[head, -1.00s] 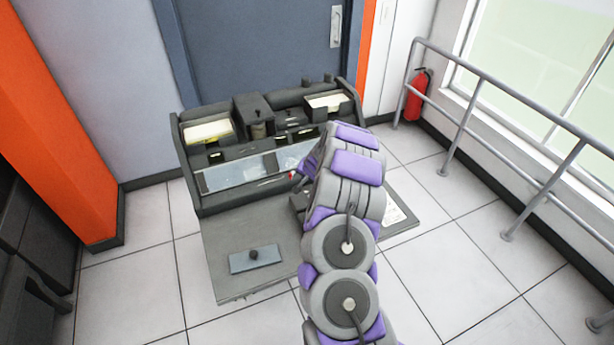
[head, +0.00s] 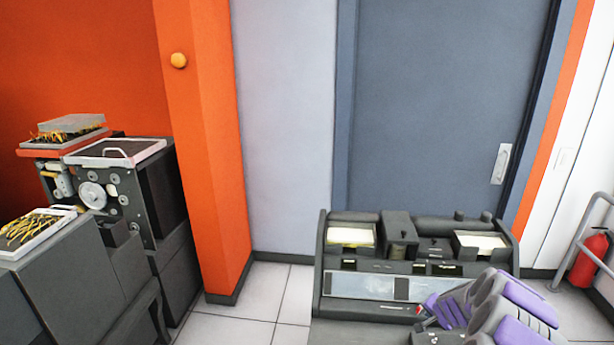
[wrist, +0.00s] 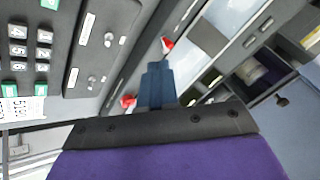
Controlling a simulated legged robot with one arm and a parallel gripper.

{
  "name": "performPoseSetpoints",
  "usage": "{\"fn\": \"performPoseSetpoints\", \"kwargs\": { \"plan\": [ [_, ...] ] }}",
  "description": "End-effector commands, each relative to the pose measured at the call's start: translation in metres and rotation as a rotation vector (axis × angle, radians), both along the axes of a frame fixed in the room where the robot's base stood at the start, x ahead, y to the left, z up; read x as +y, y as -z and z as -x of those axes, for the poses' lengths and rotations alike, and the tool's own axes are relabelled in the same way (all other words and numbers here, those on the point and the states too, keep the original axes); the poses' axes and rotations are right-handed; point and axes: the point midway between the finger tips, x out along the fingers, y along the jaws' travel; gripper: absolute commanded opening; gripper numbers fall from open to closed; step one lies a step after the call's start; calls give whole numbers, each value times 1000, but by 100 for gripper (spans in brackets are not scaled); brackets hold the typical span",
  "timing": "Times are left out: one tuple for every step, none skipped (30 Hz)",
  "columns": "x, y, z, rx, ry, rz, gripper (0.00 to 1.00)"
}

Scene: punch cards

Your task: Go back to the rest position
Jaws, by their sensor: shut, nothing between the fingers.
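My arm, grey and purple, enters at the lower right of the head view. My gripper (head: 420,311) is at its end, a small red spot in front of the dark punch-card machine (head: 335,262). In the wrist view my gripper (wrist: 148,74) shows red fingertips and a dark blue middle part, over the machine's panels. It is shut and holds nothing. The machine has a card stack (head: 350,236) at its left and another card stack (head: 480,245) at its right. Its lower front and desk are cut off by the picture edge in the head view.
A keypad (wrist: 28,48) with grey and green buttons lies at the left of the wrist view. An orange pillar (head: 205,150) and dark machines (head: 170,200) stand at the left. A grey-blue door (head: 440,110) is behind. A fire extinguisher (head: 587,260) and railing are at the right.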

Motion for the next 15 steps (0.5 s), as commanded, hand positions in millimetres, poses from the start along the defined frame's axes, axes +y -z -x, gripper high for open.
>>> {"fn": "performPoseSetpoints", "kwargs": {
  "plan": [
    [17,-15,-5,-8,-36,-10,0],
    [29,-25,-7,-11,-63,-17,0],
    [49,-36,-8,-9,-106,-30,0],
    [66,-46,-8,-8,-141,-43,0],
    [82,-57,-7,-7,-177,-53,0],
    [102,-70,-5,-3,-221,-63,0],
    [117,-80,-3,0,-255,-71,0],
    [132,-90,1,4,-291,-80,0],
    [152,-101,7,14,-337,-87,0],
    [166,-109,12,22,-368,-94,0],
    [179,-118,17,29,-401,-99,0],
    [196,-128,26,42,-445,-106,0],
    [208,-136,33,49,-475,-107,0],
    [220,-145,40,58,-506,-108,0],
    [235,-153,52,79,-547,-114,0]
  ]
}}
